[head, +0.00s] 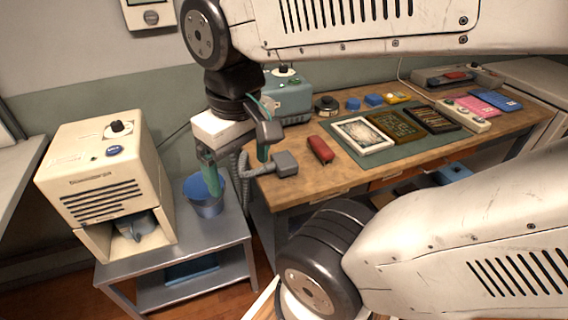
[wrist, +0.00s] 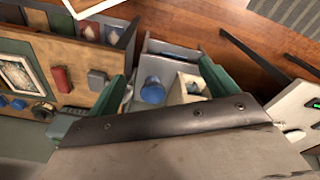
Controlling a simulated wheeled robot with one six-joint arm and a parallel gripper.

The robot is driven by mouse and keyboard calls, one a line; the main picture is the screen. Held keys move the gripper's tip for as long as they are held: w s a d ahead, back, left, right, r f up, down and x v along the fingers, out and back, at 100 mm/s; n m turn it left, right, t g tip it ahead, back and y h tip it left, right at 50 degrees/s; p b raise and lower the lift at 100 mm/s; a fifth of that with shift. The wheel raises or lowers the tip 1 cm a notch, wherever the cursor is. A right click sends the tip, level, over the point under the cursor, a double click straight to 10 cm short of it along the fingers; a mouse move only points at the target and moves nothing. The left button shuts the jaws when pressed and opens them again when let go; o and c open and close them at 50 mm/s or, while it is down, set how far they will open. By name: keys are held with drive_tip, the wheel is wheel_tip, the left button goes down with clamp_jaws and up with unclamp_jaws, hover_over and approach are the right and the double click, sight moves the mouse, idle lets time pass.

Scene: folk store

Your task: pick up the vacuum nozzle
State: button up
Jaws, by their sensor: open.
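The vacuum nozzle looks to be the dark grey block (head: 285,163) at the end of a ribbed grey hose (head: 243,165). It lies on the left end of the wooden workbench (head: 330,180), and the hose bends down at the bench's edge. A grey block, likely the same nozzle, shows in the wrist view (wrist: 97,80), outside the left finger. My gripper (head: 238,176) is open and empty, with green fingers pointing down above the gap between bench and cart. Its fingers also show in the wrist view (wrist: 162,70). One finger is close to the nozzle; contact cannot be told.
A red case (head: 320,149) lies right of the nozzle. A teal machine (head: 288,98) stands behind. A green mat (head: 405,148) holds framed boards. A metal cart (head: 175,260) bears a beige machine (head: 95,190) and a blue bucket (head: 203,196), near my gripper.

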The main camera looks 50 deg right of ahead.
drive_tip(key=w+d+f+m+g, duration=0.1)
drive_tip(key=w+d+f+m, duration=0.15)
drive_tip(key=d, duration=0.35)
drive_tip(key=w+d+f+m+g, duration=0.2)
drive_tip(key=w+d+f, duration=0.2)
drive_tip(key=d, duration=0.2)
drive_tip(key=m+t+y, duration=0.1)
drive_tip(key=m, duration=0.1)
hover_over(284, 158)
drive_tip(key=s+a, duration=0.2)
drive_tip(key=a, duration=0.1)
drive_tip(key=f, duration=1)
drive_tip(key=shift+s+f, duration=0.2)
drive_tip(key=shift+f, duration=0.15)
drive_tip(key=shift+n+t+h, duration=0.4)
drive_tip(key=shift+n+t, duration=0.05)
drive_tip(key=shift+t, duration=0.05)
drive_tip(key=w+d, duration=0.3)
drive_tip(key=shift+f, duration=0.15)
drive_tip(key=f, duration=0.7)
drive_tip(key=shift+s+f, duration=0.3)
drive_tip(key=shift+s, duration=0.05)
drive_tip(key=c, duration=1.2)
